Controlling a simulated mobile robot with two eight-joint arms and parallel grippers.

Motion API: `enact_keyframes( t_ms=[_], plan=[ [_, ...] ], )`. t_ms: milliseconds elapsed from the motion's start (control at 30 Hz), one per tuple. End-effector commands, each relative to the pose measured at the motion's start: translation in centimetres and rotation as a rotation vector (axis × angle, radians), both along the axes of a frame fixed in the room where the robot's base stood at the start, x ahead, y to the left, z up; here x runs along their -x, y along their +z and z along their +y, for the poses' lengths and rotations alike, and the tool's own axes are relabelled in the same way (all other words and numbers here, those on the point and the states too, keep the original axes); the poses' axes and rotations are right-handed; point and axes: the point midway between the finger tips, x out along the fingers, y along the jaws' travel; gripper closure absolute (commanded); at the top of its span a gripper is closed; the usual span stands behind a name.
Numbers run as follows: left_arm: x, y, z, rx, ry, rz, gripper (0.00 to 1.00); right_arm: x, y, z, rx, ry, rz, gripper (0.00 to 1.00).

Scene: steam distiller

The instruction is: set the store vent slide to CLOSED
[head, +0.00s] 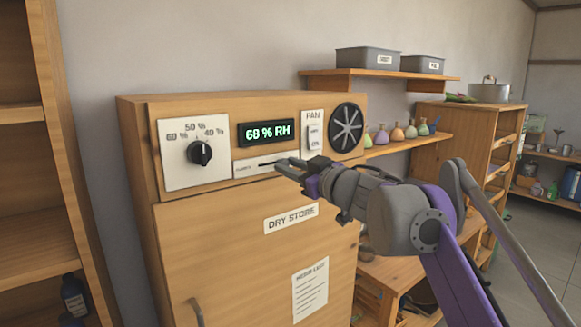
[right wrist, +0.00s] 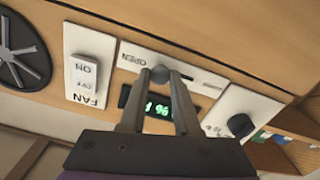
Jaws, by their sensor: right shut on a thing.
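The store vent slide is a white strip (head: 245,168) with a dark slot, below the humidity display on the dry store cabinet. Its grey round knob (right wrist: 160,74) sits at the OPEN end of the slot in the right wrist view, where the picture is turned over. My right gripper (head: 282,166) reaches in from the right and is shut on the knob, one finger on each side (right wrist: 162,88). The gripper hides the knob and the strip's right end in the head view. My left gripper is not in view.
The humidity dial (head: 200,153) is left of the strip. The display (head: 265,132) reads 68 % RH. The fan switch (head: 314,136) and round fan grille (head: 346,127) are above right of my gripper. A wooden shelf unit (head: 55,160) stands at the left.

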Motion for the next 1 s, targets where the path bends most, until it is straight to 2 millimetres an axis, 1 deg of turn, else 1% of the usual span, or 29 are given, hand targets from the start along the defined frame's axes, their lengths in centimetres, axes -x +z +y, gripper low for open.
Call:
enact_keyframes(
  t_ms=[267,367,500,600,933,967,1000],
  plan=[
    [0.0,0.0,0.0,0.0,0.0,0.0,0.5,0.0,0.0,0.1,0.0,0.0,0.0,1.0],
    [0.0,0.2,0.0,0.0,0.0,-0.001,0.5,0.7,0.1,1.0,-0.001,0.003,0.0,1.0],
    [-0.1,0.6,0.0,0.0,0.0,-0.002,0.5,2.3,0.2,3.2,-0.001,0.005,0.0,1.0],
    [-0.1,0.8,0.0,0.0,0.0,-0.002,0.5,3.0,0.1,4.2,-0.001,0.003,0.0,1.0],
    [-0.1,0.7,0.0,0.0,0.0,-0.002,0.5,3.2,0.1,4.5,-0.001,0.003,-0.001,1.0],
    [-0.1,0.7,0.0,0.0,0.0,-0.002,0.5,3.2,0.1,4.5,-0.001,0.004,-0.001,0.64],
    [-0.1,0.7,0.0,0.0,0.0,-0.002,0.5,3.2,0.0,4.5,-0.001,0.003,-0.001,0.57]
  ],
)
